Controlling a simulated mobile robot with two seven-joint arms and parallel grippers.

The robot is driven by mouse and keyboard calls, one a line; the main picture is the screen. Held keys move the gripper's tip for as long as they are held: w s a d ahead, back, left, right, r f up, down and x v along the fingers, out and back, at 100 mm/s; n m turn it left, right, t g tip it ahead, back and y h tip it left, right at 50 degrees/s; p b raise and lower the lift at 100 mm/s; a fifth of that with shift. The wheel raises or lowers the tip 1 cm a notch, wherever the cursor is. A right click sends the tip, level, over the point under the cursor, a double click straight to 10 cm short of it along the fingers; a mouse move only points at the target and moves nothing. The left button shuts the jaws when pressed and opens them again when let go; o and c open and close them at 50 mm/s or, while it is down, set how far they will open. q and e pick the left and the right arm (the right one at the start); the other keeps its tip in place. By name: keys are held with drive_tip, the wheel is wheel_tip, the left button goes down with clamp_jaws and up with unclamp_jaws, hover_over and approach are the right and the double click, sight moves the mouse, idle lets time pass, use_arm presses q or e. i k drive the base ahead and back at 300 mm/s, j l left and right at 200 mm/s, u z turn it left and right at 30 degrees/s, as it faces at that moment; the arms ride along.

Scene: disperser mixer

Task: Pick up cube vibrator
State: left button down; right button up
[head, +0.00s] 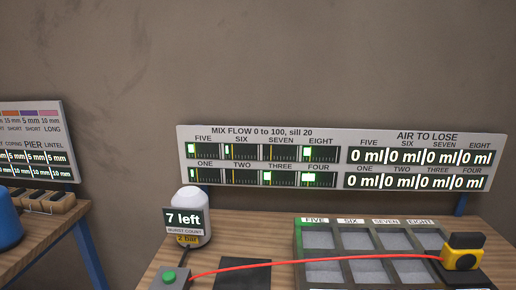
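A small yellow block with a black top and a round pale spot on its front (463,252), likely the cube vibrator, sits at the right end of a grey mould tray (344,240). A thin red line (330,259) runs from it leftwards to a grey box with a green button (170,277). The tray has several square compartments with grey fill; its back row is labelled FIVE to EIGHT. Its front part is cut off by the picture's lower edge. Neither of my grippers shows.
A white canister (191,206) with a "7 left" sign stands left of the tray. A dark flat pad (243,274) lies between. A display board (335,155) stands behind. Another table (30,240) with a blue object is at far left.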

sight(462, 256)
drive_tip(key=z, duration=1.4)
drive_tip(key=u, duration=0.45)
drive_tip(key=l+u, duration=0.2)
drive_tip(key=u, duration=0.3)
drive_tip(key=i+l+u, duration=0.1)
drive_tip(key=u, duration=0.35)
drive_tip(key=l+u, duration=0.35)
drive_tip(key=k+l+u, duration=0.1)
drive_tip(key=l+u, duration=0.25)
drive_tip(key=l, duration=0.1)
